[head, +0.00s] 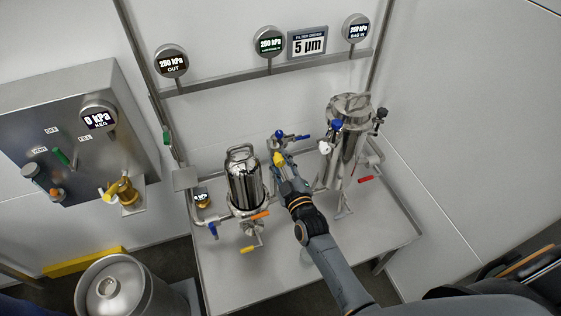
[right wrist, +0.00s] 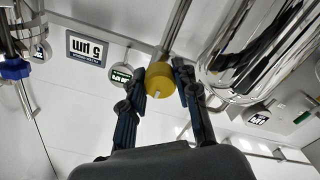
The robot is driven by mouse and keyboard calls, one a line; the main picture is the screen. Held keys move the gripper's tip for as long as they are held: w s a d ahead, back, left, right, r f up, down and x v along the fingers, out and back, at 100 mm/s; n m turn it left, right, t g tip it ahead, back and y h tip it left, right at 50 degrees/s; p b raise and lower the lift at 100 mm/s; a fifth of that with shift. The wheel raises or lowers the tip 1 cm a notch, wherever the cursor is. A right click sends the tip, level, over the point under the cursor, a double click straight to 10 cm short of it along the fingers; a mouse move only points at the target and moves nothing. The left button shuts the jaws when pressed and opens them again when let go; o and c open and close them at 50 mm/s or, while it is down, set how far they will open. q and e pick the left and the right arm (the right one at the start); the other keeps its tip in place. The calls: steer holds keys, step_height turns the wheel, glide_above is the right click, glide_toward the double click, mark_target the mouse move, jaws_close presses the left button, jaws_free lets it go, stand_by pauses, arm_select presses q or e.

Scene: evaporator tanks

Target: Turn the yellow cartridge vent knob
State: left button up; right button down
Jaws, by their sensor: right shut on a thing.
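The yellow knob (head: 279,158) sits between the two steel vessels, above the steel bench. It also shows in the right wrist view as a yellow cylinder (right wrist: 159,80) with a small pale mark on its face. My right gripper (head: 285,167) reaches it from the front right. In the right wrist view my right gripper's fingers (right wrist: 164,82) stand on both sides of the knob, shut on it. The knob's turn angle is hard to tell. My left gripper is in neither view.
A shiny vessel (head: 243,185) stands close left of the knob, and a taller filter vessel (head: 350,150) close right. A blue-handled valve (head: 281,135) is just behind. Gauges and a 5 µm sign (head: 307,43) hang above. The bench front (head: 260,285) is clear.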

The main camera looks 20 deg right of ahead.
steer(key=m, duration=0.4)
steer(key=shift+m, duration=0.4)
steer(key=m, duration=0.4)
steer(key=shift+m, duration=0.4)
steer(key=c, duration=1)
jaws_free()
steer(key=shift+s, duration=0.2)
steer(key=s, duration=1.1)
steer(key=shift+s+d, duration=0.2)
steer(key=shift+s, duration=0.15)
steer(key=shift+f, duration=0.1)
